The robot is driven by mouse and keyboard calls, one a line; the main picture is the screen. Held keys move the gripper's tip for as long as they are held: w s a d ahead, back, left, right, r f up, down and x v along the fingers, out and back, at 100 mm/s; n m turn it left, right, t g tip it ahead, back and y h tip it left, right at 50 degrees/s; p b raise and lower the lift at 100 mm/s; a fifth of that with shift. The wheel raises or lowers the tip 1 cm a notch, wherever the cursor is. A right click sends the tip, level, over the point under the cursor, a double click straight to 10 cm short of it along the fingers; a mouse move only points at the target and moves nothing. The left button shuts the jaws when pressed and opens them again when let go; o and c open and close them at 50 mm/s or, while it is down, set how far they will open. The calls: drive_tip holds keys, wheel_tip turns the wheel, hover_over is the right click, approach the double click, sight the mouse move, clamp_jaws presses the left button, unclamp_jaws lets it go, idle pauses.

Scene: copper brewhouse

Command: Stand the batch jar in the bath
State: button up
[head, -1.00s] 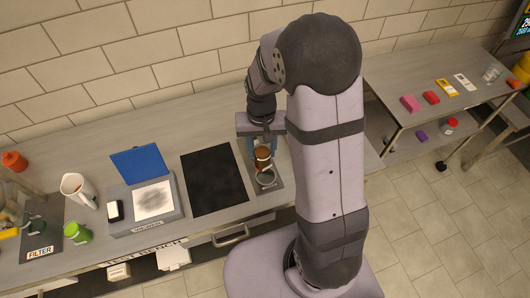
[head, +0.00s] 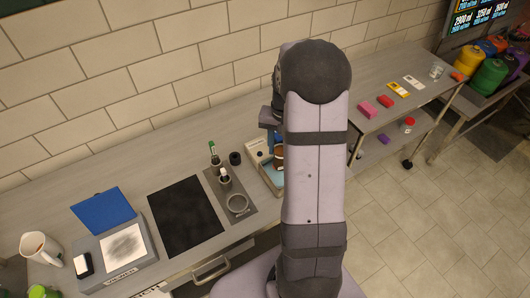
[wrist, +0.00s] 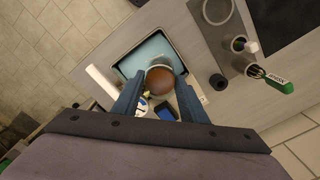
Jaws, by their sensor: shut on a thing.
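The batch jar (wrist: 160,79), brown with a pale rim, is between the two blue fingers of my gripper (wrist: 157,86) in the wrist view. The gripper is shut on it. The bath (wrist: 127,66) is a pale-framed basin with light blue inside, and the jar shows over it. I cannot tell how far the jar is above the bath floor. In the head view the bath (head: 255,152) stands right of the grey mat, partly hidden by my arm. The jar (head: 279,157) shows as a brown patch beside the arm, over the bath.
A black round piece (head: 235,158) sits close to the bath. A black pad (head: 186,215) lies to the left. A blue item (wrist: 166,112) shows below the jar.

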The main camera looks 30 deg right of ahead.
drive_tip(key=shift+d, duration=0.25)
drive_tip(key=shift+f, duration=0.15)
drive_tip(key=shift+f+b, duration=2.6)
drive_tip(key=shift+f, duration=0.55)
drive_tip(key=shift+f, duration=0.45)
drive_tip(key=o, duration=1.3)
drive_tip(key=shift+c, duration=0.2)
drive_tip(key=shift+r+p, duration=3.2)
drive_tip(key=shift+r, duration=0.85)
